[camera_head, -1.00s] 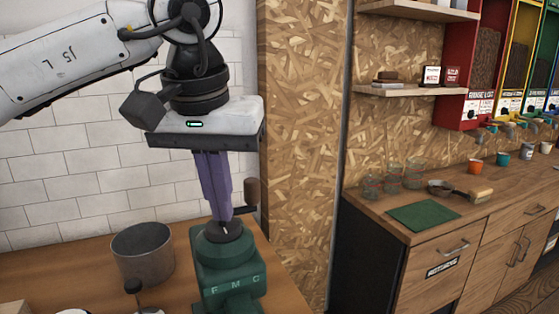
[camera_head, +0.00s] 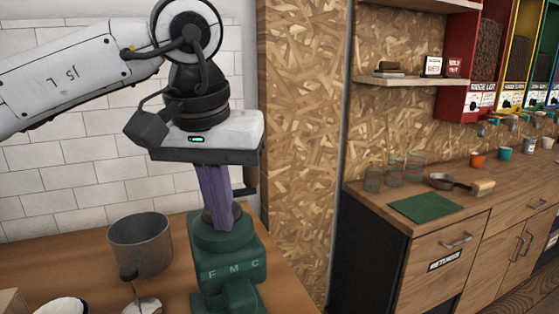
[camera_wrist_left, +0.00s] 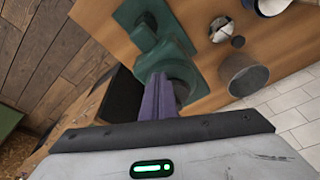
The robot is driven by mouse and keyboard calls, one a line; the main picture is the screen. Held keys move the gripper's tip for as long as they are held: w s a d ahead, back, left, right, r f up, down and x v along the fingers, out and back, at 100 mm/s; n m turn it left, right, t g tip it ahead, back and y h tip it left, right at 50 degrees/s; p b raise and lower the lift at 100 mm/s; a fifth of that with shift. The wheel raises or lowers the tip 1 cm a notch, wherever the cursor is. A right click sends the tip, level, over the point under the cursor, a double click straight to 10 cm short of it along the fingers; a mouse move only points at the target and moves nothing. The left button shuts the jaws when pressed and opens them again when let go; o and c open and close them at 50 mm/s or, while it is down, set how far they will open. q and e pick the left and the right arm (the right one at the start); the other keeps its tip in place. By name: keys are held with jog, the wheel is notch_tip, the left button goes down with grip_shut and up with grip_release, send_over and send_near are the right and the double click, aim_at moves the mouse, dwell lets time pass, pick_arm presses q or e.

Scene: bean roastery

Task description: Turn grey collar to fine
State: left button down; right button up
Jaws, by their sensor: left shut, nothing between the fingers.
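The green grinder (camera_head: 230,268) stands on the wooden counter, with the letters F, M and C on its front. My left gripper (camera_head: 222,226) points down at the grinder's top, its purple fingers shut with nothing between them. The fingertips are at the dark collar, which they largely hide; I cannot tell whether they touch it or where its mark points. In the left wrist view the fingers (camera_wrist_left: 158,82) reach the grinder (camera_wrist_left: 160,40) as well. My right gripper is not in view.
A grey metal pot (camera_head: 140,245) stands close left of the grinder, with a small black-knobbed item (camera_head: 130,273) in front of it. A white bowl (camera_head: 62,306) is at lower left. A chipboard wall (camera_head: 300,150) rises to the right, beyond it a wooden cabinet (camera_head: 430,240).

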pick_arm(q)
jog(key=shift+w+a+r, duration=0.1)
jog(key=shift+a, duration=0.1)
jog(key=shift+a+p, duration=0.7)
jog(key=shift+a, duration=0.05)
jog(key=shift+w+a+p, duration=0.1)
jog(key=shift+a+p, duration=0.35)
jog(key=shift+a, duration=0.15)
jog(key=shift+s+a, duration=0.15)
jog(key=shift+s, duration=0.15)
notch_tip(320, 180, up, 2)
jog(key=shift+r+p, duration=0.25)
jog(key=shift+p, duration=0.5)
notch_tip(320, 180, up, 3)
jog(key=shift+r, duration=0.15)
